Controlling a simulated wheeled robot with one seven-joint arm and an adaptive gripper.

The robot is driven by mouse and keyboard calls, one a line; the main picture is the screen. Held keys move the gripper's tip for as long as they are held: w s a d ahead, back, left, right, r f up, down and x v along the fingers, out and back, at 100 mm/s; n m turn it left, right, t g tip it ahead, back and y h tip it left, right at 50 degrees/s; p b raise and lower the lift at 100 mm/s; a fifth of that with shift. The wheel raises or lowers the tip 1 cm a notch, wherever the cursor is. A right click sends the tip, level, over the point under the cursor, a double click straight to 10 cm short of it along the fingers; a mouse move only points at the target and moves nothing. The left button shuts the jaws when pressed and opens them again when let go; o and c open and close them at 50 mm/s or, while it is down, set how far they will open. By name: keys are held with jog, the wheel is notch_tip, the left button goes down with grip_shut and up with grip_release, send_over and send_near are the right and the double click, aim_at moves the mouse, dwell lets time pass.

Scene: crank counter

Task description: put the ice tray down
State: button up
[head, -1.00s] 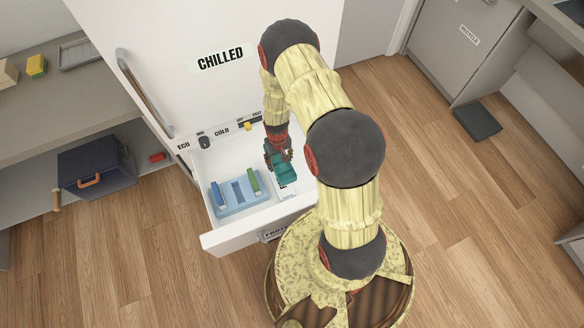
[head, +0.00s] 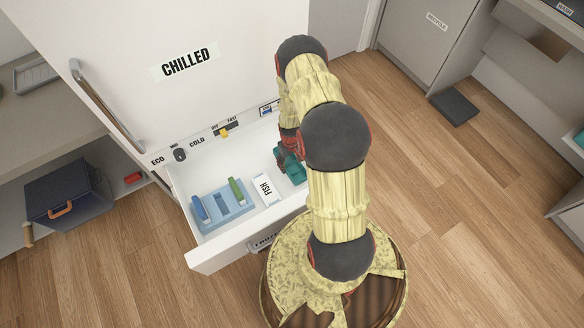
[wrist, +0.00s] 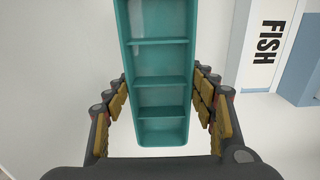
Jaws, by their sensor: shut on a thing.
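The teal ice tray (wrist: 162,90) is upright to the wrist camera, with its open compartments facing it. My gripper (wrist: 163,100) is shut on it, a finger on each side. In the head view the ice tray (head: 295,169) shows partly behind my arm, inside the open white drawer (head: 236,240), right of the fish box. My gripper (head: 288,152) is at its upper end. I cannot tell whether the tray touches the drawer floor.
The white box marked FISH (head: 266,190) lies left of the tray. Left of it is a light-blue rack (head: 224,206) with a blue piece (head: 199,208) and a green piece (head: 237,191). A yellow slider (head: 224,132) sits on the panel behind.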

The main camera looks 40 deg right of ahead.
aim_at(292, 165)
jog(key=shift+d+f, duration=0.25)
jog(key=shift+d+f+b, duration=0.15)
jog(key=shift+f+b, duration=0.95)
jog(key=shift+f, duration=0.6)
jog(key=shift+f, duration=0.2)
jog(key=o, duration=1.5)
jog(key=shift+r, duration=0.1)
